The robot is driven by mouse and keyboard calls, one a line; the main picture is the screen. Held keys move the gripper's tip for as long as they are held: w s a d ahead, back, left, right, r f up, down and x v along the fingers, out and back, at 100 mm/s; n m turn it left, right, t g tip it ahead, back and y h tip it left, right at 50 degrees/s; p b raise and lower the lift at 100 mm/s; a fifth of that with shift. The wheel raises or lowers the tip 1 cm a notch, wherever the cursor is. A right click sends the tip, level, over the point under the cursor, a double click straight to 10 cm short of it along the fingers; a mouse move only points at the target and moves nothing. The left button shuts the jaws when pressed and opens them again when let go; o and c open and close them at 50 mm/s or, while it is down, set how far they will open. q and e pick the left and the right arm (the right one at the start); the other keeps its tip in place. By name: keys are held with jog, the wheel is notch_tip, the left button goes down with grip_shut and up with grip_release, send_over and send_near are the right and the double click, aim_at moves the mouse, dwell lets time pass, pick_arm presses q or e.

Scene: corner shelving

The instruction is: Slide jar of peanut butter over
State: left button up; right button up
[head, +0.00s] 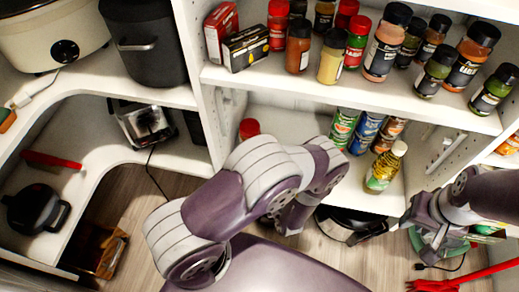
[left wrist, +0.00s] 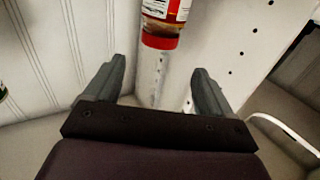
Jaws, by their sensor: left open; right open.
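A jar with a red lid, which looks like the peanut butter (left wrist: 165,14), shows at the top of the left wrist view, cut off by the frame edge. My right gripper (head: 403,222) is open at the lower right.
Several cans (head: 367,130) and a yellow-labelled bottle (head: 383,168) stand right of my left arm on the same shelf. The upper shelf (head: 330,92) holds several spice jars and boxes. A white upright (head: 208,100) separates this bay from the left shelves, with a toaster (head: 146,124).

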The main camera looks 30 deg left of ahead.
aim_at(250, 127)
pick_arm(q)
jog(key=b+x, duration=0.1)
jog(key=x, duration=1.1)
jog(key=shift+w+a, duration=0.2)
jog(key=shift+a, duration=0.05)
jog(key=c, duration=1.3)
